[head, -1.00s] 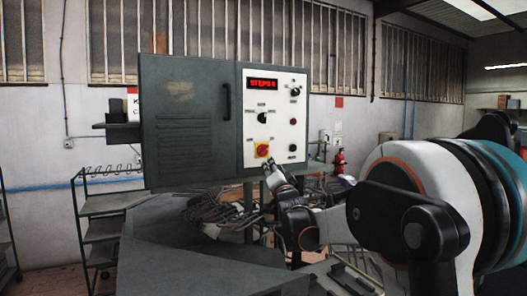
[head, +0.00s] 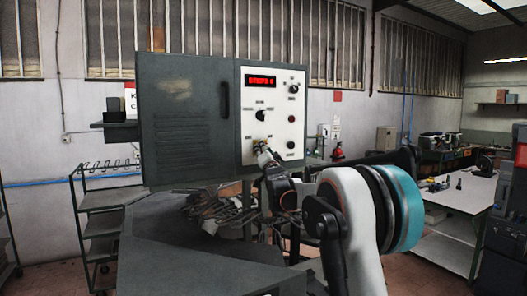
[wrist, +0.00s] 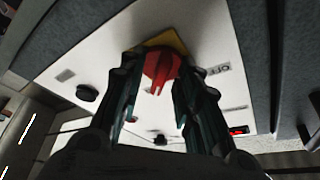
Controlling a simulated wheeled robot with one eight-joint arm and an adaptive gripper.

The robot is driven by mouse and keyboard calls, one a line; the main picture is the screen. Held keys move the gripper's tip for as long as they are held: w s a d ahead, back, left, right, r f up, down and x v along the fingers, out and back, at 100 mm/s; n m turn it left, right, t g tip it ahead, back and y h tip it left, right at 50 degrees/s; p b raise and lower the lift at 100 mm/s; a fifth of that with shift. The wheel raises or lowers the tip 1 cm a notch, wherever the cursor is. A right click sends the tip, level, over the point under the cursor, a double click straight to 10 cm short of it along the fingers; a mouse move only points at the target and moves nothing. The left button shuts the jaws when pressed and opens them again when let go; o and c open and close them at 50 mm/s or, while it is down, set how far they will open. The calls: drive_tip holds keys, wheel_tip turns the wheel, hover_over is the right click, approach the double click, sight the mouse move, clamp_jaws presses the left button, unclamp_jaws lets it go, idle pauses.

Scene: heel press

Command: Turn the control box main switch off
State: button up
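The main switch is a red knob (wrist: 160,68) on a yellow plate (wrist: 166,42), on the white panel of the grey control box (head: 180,115). In the wrist view its pale-marked end points down, and an upside-down OFF label (wrist: 217,70) lies to its right. My gripper (wrist: 160,82) is open, with one finger on each side of the knob. Whether either finger touches the knob is not clear. In the head view my gripper (head: 262,148) is at the lower left of the panel and hides most of the switch.
A tangle of metal parts (head: 225,208) lies below the box. A white-topped table (head: 460,190) stands at right.

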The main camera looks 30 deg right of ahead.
clamp_jaws()
drive_tip(key=shift+f+n, duration=0.1)
drive_tip(key=shift+n, duration=0.3)
drive_tip(key=n+y, duration=0.4)
drive_tip(key=n, duration=0.4)
drive_tip(key=n+y+b, duration=0.1)
drive_tip(key=n+y, duration=0.3)
drive_tip(key=n, duration=0.4)
drive_tip(key=d+n+y+b, duration=0.1)
drive_tip(key=n+y, duration=0.2)
drive_tip(key=n, duration=0.5)
drive_tip(key=shift+n+y, duration=0.3)
drive_tip(key=shift+y, duration=0.1)
drive_tip(key=shift+g, duration=0.4)
